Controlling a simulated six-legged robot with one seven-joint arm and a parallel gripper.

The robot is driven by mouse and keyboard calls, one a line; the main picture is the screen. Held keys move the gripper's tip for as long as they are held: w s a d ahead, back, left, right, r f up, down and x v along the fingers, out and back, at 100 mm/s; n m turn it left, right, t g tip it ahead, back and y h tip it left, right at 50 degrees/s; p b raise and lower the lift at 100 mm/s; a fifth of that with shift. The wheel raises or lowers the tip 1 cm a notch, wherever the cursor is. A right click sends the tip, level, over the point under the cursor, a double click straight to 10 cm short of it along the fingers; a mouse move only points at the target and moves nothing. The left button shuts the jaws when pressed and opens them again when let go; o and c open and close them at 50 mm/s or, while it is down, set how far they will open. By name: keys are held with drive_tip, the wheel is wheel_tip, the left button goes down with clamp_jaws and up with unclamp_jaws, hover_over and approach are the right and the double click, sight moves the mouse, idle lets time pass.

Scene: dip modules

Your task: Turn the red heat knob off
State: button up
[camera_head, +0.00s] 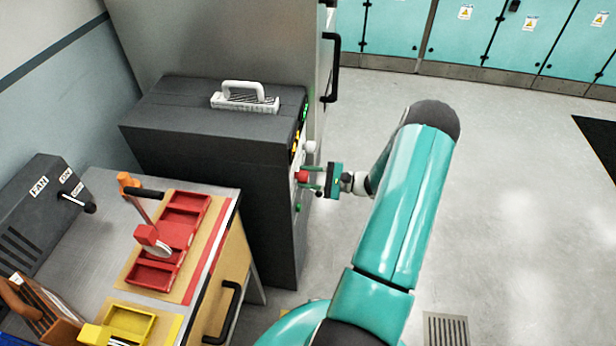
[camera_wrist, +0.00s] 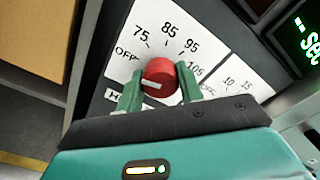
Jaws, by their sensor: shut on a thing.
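The red heat knob (camera_wrist: 158,76) sits on a white dial plate in the wrist view. The plate is marked OFF, 75, 85, 95 and 105. A pale pointer line shows on the knob's face, lying nearly level across it with a slight tilt. My gripper (camera_wrist: 158,88) has its two green fingers on either side of the knob, shut on it. In the head view the red knob (camera_head: 301,176) is on the side of the dark machine, and my gripper (camera_head: 318,183) reaches it from the right. The fingers partly hide the dial's lower part.
A second dial (camera_wrist: 235,88) marked 10 and 15 is beside the heat dial. A green-lit display (camera_wrist: 308,40) is at the upper right. The dark machine (camera_head: 210,130) stands behind a workbench with red trays (camera_head: 180,225). Open floor lies to the right.

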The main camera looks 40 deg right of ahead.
drive_tip(key=o, duration=1)
drive_tip(key=v, duration=1.3)
drive_tip(key=shift+s+d, duration=0.2)
drive_tip(key=shift+s, duration=0.1)
